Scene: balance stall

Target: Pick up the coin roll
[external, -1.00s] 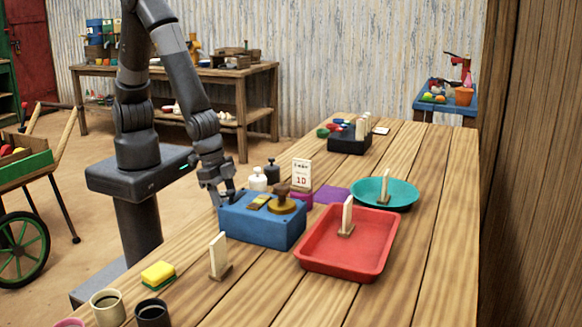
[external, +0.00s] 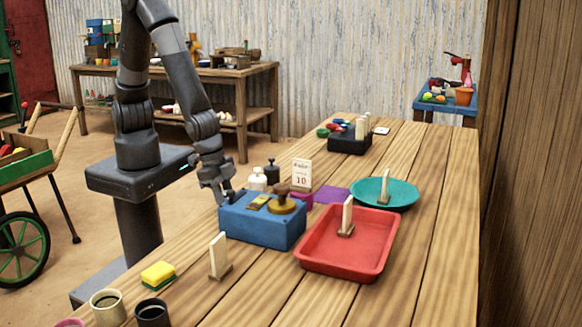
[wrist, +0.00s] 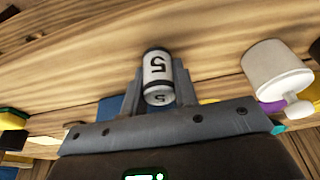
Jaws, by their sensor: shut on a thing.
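The coin roll (wrist: 157,68) is a small light cylinder with a dark "5" on its side and darker edges. In the wrist view it stands between the two fingers of my gripper (wrist: 158,85), which are shut on it. In the external view my gripper (external: 222,196) points down at the left rear corner of the blue box (external: 250,228). The roll is hidden or too small to make out there.
A white bottle-like weight (external: 257,180) and a dark one (external: 272,172) stand behind the box. A red tray (external: 318,265) and teal dish (external: 400,191) lie to the right. A yellow sponge (external: 158,274) and an upright wooden tag (external: 218,255) stand in front.

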